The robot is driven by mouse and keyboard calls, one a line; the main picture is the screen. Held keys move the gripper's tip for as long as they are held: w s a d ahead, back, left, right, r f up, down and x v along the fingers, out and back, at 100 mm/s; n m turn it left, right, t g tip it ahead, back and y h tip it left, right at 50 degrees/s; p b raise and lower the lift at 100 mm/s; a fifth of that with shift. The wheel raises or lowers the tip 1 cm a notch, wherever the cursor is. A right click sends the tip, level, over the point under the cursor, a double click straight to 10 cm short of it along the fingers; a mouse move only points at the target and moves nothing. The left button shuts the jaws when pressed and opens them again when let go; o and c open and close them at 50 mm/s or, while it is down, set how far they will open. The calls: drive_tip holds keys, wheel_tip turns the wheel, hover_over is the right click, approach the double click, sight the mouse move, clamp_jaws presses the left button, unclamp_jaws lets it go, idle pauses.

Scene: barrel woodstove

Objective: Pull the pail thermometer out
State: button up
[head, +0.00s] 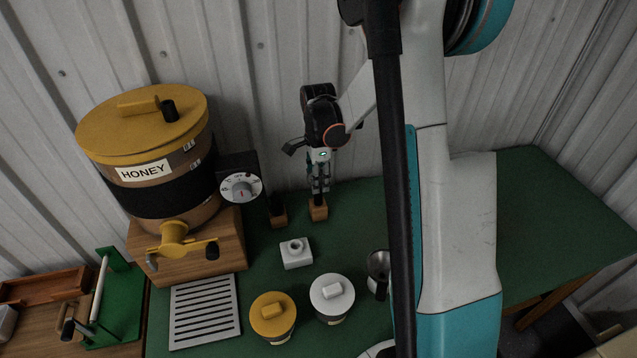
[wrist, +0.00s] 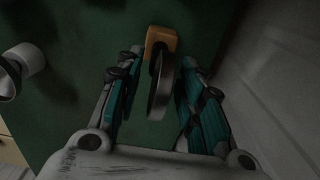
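My gripper (head: 319,182) points down over the right one of two small wooden blocks (head: 318,210) by the back wall. In the wrist view the gripper (wrist: 162,64) is open. A thin grey round-edged piece (wrist: 160,88), seen nearly edge-on, stands between its fingers in front of the orange-brown block (wrist: 160,40). Gaps show on both sides of it. It may be the thermometer's dial; its face is hidden. The honey pail (head: 160,205) stands at left with a yellow lid (head: 130,132). A black stub (head: 169,110) rises from the lid; I cannot tell what it is.
A second block with a black upright piece (head: 277,205) stands left of my gripper. A white block (head: 296,253), a yellow-lidded jar (head: 272,315) and a white-lidded jar (head: 332,295) stand in front. The corrugated wall is close behind.

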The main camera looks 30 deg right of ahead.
clamp_jaws()
drive_tip(key=shift+r+p, duration=0.65)
drive_tip(key=shift+r, duration=0.5)
idle(0.9)
drive_tip(key=shift+r+p, duration=0.85)
drive_tip(key=shift+r, duration=0.55)
drive_tip(key=shift+r+p, duration=0.95)
drive_tip(key=shift+r, duration=0.5)
